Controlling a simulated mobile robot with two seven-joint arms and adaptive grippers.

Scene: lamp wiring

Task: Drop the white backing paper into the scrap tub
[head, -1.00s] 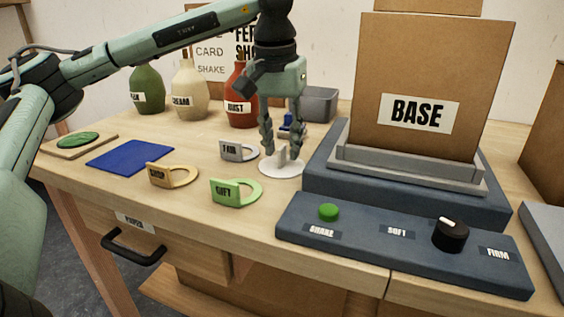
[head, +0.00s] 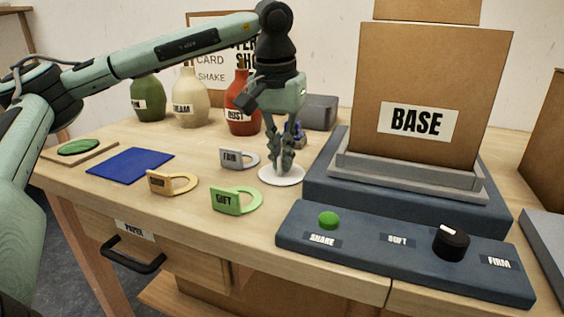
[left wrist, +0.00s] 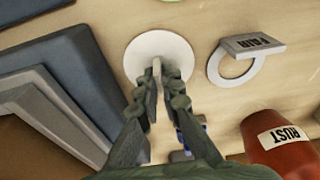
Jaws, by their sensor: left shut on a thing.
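The white backing paper (head: 281,175) is a round white disc with a small upright tab, lying flat at the middle of the table. It also shows in the left wrist view (left wrist: 140,47). My left gripper (head: 286,168) points down over the disc, its fingers shut on the tab, which they mostly hide. In the left wrist view the fingertips (left wrist: 157,88) meet at the tab. I cannot tell any gap between disc and table. A grey tub (head: 319,112), likely the scrap tub, stands behind the gripper. My right gripper is not in view.
Labelled rings lie nearby: grey FAIR (head: 240,159), green GIFT (head: 235,201) and a yellow one (head: 172,183). Red (head: 241,105), cream (head: 189,100) and green bottles stand behind. The blue press with the BASE board (head: 428,90) and the control panel (head: 400,250) crowd the right.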

